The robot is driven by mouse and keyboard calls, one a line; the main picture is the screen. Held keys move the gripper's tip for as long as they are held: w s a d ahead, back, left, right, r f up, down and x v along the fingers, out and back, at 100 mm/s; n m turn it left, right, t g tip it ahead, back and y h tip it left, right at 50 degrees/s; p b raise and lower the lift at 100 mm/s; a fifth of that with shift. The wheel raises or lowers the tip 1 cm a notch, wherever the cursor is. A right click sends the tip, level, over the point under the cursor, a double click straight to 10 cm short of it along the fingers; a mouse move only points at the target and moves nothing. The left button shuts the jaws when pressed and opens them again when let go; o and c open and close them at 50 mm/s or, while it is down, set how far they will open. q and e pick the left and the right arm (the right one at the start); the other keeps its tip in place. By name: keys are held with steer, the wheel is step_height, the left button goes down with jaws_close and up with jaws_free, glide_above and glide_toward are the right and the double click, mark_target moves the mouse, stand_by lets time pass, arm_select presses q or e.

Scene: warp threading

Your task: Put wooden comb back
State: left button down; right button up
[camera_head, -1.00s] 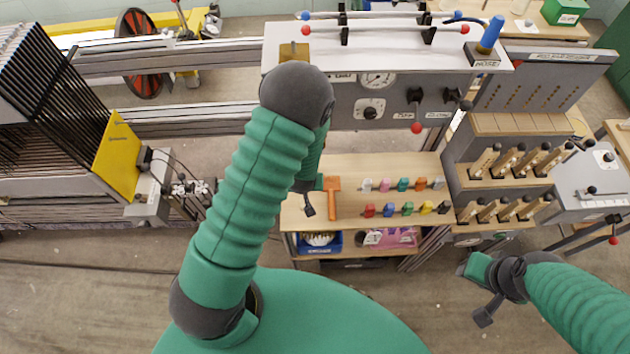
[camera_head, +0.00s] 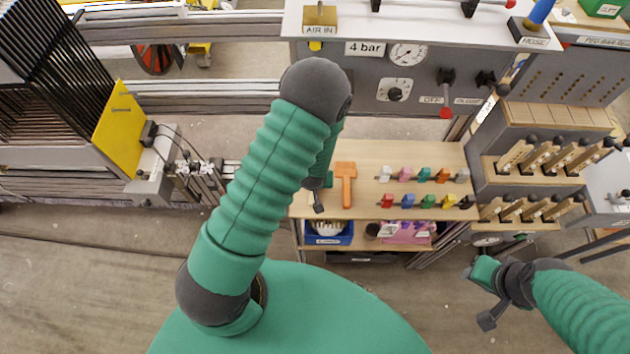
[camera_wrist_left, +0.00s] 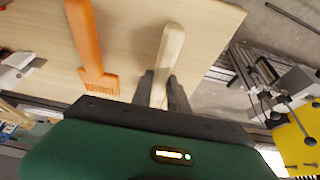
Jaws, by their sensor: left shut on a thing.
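My left gripper (camera_wrist_left: 163,92) is shut on the pale wooden comb (camera_wrist_left: 171,48) in the left wrist view. Its handle points away from the gripper over the wooden tabletop (camera_wrist_left: 125,40), and its lower end is hidden between the fingers. I cannot tell whether it touches the wood. An orange comb (camera_wrist_left: 88,45) lies beside it to the left. In the head view my left gripper (camera_head: 317,200) is at the tabletop's left edge, next to the orange comb (camera_head: 345,182); the wooden comb is hidden there. My right gripper (camera_head: 480,293) hangs low at the right, apart from the bench.
Rows of coloured pegs (camera_head: 424,175) stand right of the orange comb. A rack of wooden-handled tools (camera_head: 540,155) is further right. A lower shelf holds a blue bin (camera_head: 328,236). A yellow plate (camera_head: 118,128) and loom frame stand left. A gauge panel (camera_head: 400,85) rises behind.

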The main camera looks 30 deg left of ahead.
arm_select(q)
steer(key=shift+a, duration=0.15)
steer(key=shift+d+f, duration=0.15)
steer(key=shift+d, duration=0.4)
steer(key=shift+a+f, duration=0.1)
steer(key=shift+a, duration=0.2)
steer(key=c, duration=1.3)
jaws_free()
steer(key=shift+o, duration=0.6)
arm_select(e)
steer(key=shift+d+f, duration=0.1)
steer(key=shift+f, duration=0.15)
arm_select(q)
steer(key=shift+d, duration=0.1)
steer(key=o, duration=0.4)
